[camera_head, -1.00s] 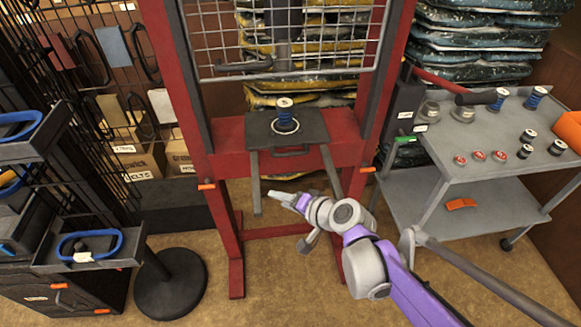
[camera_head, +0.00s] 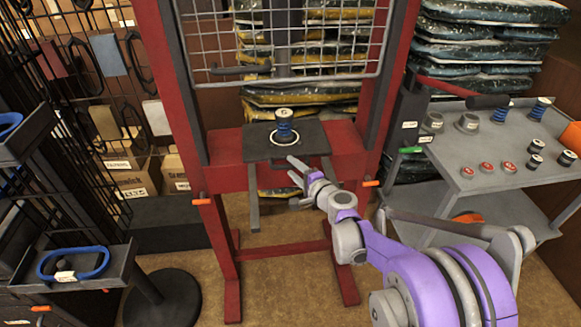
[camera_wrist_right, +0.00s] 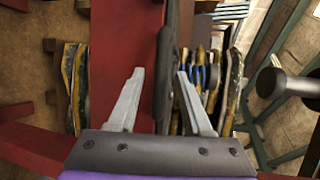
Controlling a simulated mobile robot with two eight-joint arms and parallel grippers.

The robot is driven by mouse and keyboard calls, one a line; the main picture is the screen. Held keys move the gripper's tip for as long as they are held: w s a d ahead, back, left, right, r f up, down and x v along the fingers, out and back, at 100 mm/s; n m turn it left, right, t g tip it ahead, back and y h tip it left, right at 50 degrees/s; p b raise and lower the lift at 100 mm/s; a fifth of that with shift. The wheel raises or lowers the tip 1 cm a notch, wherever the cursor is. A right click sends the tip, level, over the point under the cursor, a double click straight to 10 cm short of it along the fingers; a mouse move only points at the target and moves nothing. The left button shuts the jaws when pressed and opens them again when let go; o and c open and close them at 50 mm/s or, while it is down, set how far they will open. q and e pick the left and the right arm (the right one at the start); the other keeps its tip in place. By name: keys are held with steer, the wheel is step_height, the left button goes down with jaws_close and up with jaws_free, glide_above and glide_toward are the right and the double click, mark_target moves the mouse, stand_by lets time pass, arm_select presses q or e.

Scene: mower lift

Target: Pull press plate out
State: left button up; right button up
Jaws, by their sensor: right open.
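The press plate (camera_head: 257,144) is a dark grey plate lying on the red press frame's crossbeam, with rails below its front. My left gripper is not in view.
The red press frame (camera_head: 179,80) stands around the plate, with a wire mesh guard (camera_head: 330,45) above. A grey cart (camera_head: 480,150) with springs and small parts is at right. A dark rack and tray (camera_head: 110,262) are at left. Stacked bags stand behind.

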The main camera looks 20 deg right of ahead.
steer(key=shift+x, duration=0.95)
steer(key=shift+c, duration=0.2)
jaws_close()
stand_by(0.6)
